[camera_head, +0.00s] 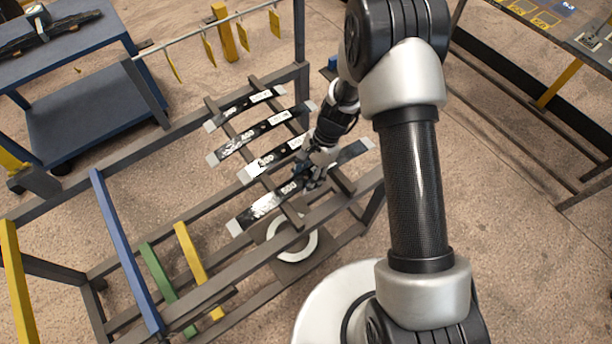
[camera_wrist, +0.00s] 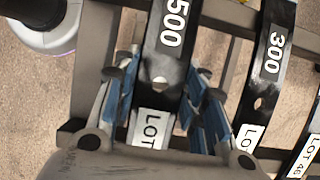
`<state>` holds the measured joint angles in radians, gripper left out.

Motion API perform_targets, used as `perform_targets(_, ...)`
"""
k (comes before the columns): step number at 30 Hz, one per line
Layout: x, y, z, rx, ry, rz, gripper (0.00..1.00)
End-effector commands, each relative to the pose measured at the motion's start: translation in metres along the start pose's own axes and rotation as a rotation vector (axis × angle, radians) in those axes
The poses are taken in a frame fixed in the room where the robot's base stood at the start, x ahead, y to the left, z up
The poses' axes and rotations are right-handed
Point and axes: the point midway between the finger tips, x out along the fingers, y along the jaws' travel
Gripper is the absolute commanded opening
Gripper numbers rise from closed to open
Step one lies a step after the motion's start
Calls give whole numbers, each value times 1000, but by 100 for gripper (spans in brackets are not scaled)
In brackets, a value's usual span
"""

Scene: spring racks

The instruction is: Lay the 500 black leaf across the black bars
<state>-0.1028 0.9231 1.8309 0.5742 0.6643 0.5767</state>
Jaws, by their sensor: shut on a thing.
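The 500 black leaf (camera_head: 262,208) is a long, slightly curved strip with pale ends. It lies slantwise over the two black bars (camera_head: 291,217), nearest of the row of leaves. Whether it rests fully on both bars I cannot tell, as my gripper hides its middle. My gripper (camera_head: 316,170) is shut on this leaf. In the wrist view the leaf (camera_wrist: 171,50) shows "500" and a LOT label, with the blue-padded fingers (camera_wrist: 163,92) on either side of it.
The 300 leaf (camera_wrist: 270,70) lies close beside it, and the 400 leaf (camera_head: 235,145) and another lie farther back. A white ring (camera_head: 298,258) is below the rack. A blue cart (camera_head: 85,110) stands at back left.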

Motion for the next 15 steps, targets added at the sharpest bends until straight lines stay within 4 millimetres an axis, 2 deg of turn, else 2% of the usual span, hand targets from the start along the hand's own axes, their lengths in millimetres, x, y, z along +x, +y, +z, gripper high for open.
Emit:
perform_targets(14,6,-1,-3,0,0,-2,10)
perform_targets(15,6,-1,-3,-1,0,-2,41)
